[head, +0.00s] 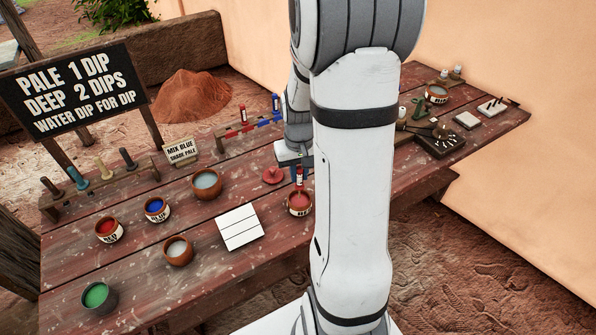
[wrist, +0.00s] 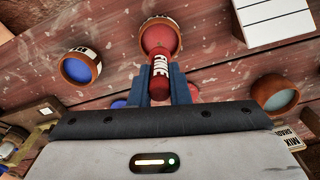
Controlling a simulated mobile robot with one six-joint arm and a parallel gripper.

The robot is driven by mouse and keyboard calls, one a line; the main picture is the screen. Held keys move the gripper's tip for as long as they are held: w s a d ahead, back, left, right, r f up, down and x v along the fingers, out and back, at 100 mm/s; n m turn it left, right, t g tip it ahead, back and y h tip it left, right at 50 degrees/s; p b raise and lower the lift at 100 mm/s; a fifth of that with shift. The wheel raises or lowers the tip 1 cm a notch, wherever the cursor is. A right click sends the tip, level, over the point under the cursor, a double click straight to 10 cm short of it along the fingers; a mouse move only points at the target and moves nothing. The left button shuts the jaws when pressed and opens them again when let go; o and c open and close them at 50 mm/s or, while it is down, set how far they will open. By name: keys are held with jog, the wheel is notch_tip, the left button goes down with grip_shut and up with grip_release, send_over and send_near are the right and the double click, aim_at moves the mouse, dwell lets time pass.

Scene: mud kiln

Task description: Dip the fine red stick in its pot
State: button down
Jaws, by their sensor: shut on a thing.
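The fine red stick (head: 299,178) is red with a pale label and is held upright in my gripper (head: 300,160). In the wrist view, the stick (wrist: 160,78) sits between the blue fingers of my gripper (wrist: 163,88), which are shut on it. A terracotta pot of red paint (head: 300,208) with a pale label stands directly below; the pot also shows in the wrist view (wrist: 175,44). The stick's lower end lines up with the pot's mouth. I cannot tell whether the tip touches the paint.
Other pots, including a blue one (head: 156,209) and a red one (head: 109,230), stand further left. A blue-and-red rack (head: 255,131) is behind.

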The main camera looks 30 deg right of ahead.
jog(key=shift+f+b, duration=0.8)
jog(key=shift+f, duration=0.3)
jog(key=shift+r, duration=0.1)
dwell(0.5)
jog(key=shift+r+p, duration=2.5)
jog(key=shift+r, duration=0.95)
